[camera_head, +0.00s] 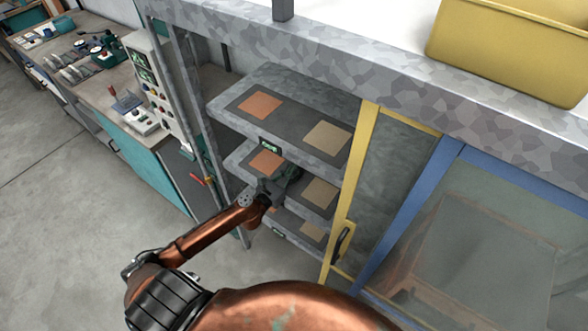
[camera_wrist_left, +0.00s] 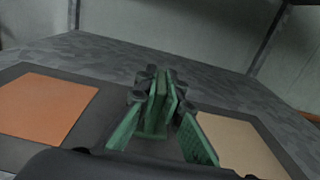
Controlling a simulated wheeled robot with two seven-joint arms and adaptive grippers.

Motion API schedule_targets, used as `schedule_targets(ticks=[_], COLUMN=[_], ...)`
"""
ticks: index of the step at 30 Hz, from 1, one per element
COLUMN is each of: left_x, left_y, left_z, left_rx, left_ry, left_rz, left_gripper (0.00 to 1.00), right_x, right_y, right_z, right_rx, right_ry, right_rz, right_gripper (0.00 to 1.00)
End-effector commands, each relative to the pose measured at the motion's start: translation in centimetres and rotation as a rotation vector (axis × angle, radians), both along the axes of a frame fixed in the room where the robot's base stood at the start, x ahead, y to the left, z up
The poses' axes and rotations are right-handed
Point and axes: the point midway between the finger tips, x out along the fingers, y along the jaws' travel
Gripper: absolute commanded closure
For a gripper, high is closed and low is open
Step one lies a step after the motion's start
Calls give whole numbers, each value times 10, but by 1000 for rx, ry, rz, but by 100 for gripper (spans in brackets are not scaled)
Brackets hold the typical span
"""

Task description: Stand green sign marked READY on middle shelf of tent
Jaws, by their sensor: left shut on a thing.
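My left gripper (camera_head: 285,184) reaches in at the front of the tent's middle shelf (camera_head: 236,166), between an orange pad (camera_head: 266,163) and a tan pad (camera_head: 320,193). In the left wrist view the gripper (camera_wrist_left: 158,95) is shut on the green sign (camera_wrist_left: 155,115), seen nearly edge-on between dark fingertips. The sign is roughly upright, low over the dark strip between the orange pad (camera_wrist_left: 42,107) and tan pad (camera_wrist_left: 238,145). I cannot tell whether its base touches the shelf. Its lettering is not readable. My right gripper is not in view.
The upper shelf (camera_head: 225,108) hangs over the middle one, and a lower shelf lies beneath. A yellow-framed door (camera_head: 349,200) stands right of the opening. The tent's grey post (camera_head: 188,90) stands to the left. A yellow bin (camera_head: 510,45) sits on top.

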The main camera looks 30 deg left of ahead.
Motion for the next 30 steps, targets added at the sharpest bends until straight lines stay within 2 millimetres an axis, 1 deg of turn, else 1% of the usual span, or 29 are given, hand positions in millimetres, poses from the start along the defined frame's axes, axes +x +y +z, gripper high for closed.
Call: schedule_targets(ticks=[5, 9, 10, 17, 24, 27, 30], left_x=[0, 0, 0, 0, 0, -1, -13], left_y=[0, 0, 0, 0, 0, 0, 1], left_z=[2, -2, -1, -1, 0, 3, 0], left_rx=[1, 0, 1, 1, 1, 1, -1], left_ry=[-1, -1, -1, -1, -1, 0, 2], left_rz=[0, 0, 0, 0, 0, 0, 0], left_gripper=[100, 100, 90, 75, 75, 75, 75], right_x=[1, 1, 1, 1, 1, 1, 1], right_y=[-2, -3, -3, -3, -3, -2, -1], right_z=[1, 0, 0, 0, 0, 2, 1], right_rx=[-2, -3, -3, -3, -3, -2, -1], right_ry=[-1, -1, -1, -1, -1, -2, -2], right_rz=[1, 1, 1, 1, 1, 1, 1], right_gripper=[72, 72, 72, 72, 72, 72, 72])
